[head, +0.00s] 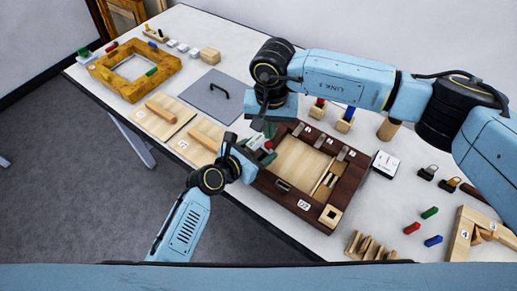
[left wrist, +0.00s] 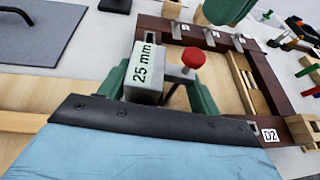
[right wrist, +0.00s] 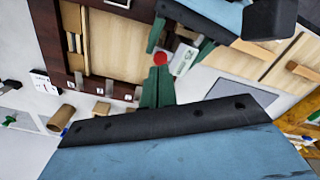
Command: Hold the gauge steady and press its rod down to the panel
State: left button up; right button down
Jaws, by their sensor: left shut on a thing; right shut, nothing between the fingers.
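The gauge (left wrist: 146,66) is a grey block marked "25 mm", with a red-topped rod (left wrist: 193,59) at its side. My left gripper (left wrist: 165,85) is shut on it, a green finger on each side. The gauge is at the left edge of the pale wooden panel (head: 298,162) in the dark frame. My right gripper (right wrist: 157,78) is shut and empty, its tips close to the red knob (right wrist: 160,58) in the right wrist view. In the left wrist view it is above and beyond the knob, apparently apart from it. The rod's lower end is hidden.
The dark frame (head: 293,203) has metal clips along its far side and wooden strips at its right. A grey plate with a handle (head: 210,96) and wooden boards (head: 157,117) lie to the left. Coloured blocks (head: 430,212) lie to the right. My right arm spans above the table's back.

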jog(key=shift+r, duration=1.95)
pick_arm(q)
jog(key=o, duration=1.1)
jog(key=v, duration=1.2)
jog(key=shift+r, duration=0.1)
